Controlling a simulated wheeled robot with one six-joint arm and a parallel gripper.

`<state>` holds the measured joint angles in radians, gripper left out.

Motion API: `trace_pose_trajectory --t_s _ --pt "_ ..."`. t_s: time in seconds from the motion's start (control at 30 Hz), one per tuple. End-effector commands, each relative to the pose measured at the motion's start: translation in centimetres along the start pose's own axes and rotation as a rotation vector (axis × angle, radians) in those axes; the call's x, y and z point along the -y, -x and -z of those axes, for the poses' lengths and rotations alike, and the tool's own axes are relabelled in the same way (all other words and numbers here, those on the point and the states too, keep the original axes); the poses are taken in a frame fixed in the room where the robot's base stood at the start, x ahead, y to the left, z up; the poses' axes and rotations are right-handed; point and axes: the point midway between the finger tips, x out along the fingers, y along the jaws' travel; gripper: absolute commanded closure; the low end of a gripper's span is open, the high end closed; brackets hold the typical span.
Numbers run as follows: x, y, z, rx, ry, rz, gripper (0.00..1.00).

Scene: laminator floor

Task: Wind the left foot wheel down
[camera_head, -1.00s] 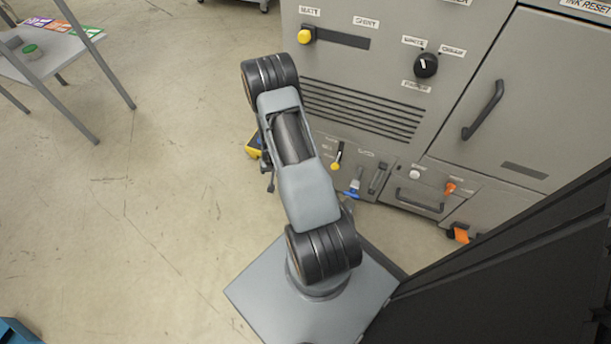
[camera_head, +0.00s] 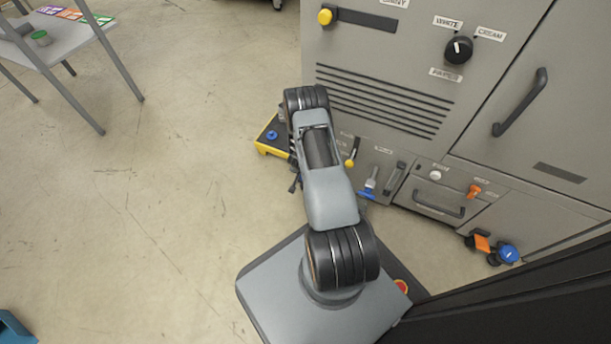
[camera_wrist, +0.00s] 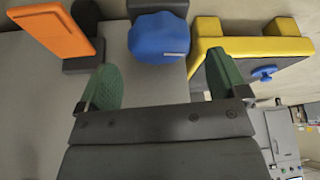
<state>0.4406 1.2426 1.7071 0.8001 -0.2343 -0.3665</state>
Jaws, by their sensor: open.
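In the wrist view a large blue wheel (camera_wrist: 158,40) with a small pale mark shows at the top centre, beside an orange plate (camera_wrist: 52,30) on a dark mount. My gripper (camera_wrist: 161,68) is open and empty, with a green pad on either side of the view of the wheel. The wheel appears just beyond the fingertips, and I see no contact. In the head view my arm hides this wheel and the gripper. Another blue wheel (camera_head: 509,254) shows there at the machine's lower right, beside an orange plate (camera_head: 482,243).
A yellow-edged dark unit (camera_head: 268,140) with a small blue knob (camera_head: 272,135) sits on the floor left of my arm. It shows close to the right finger in the wrist view (camera_wrist: 250,48). The grey machine (camera_head: 400,60) stands behind; a table (camera_head: 62,48) is far left. Floor between is clear.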

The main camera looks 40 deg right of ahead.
Motion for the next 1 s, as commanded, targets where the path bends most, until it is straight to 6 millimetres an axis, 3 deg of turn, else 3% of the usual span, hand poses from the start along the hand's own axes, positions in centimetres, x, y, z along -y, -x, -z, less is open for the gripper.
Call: trace_pose_trajectory --t_s 0.03,0.23,0.67,1.0 --pt "0.0 -1.1 -0.1 0.0 -0.002 0.0 0.08" --pt "0.0 -2.8 -0.1 0.0 0.001 0.0 0.08" --pt "0.1 -3.3 0.0 0.0 0.001 0.001 0.08" --pt "0.1 -3.3 0.0 0.0 0.001 0.001 0.38"
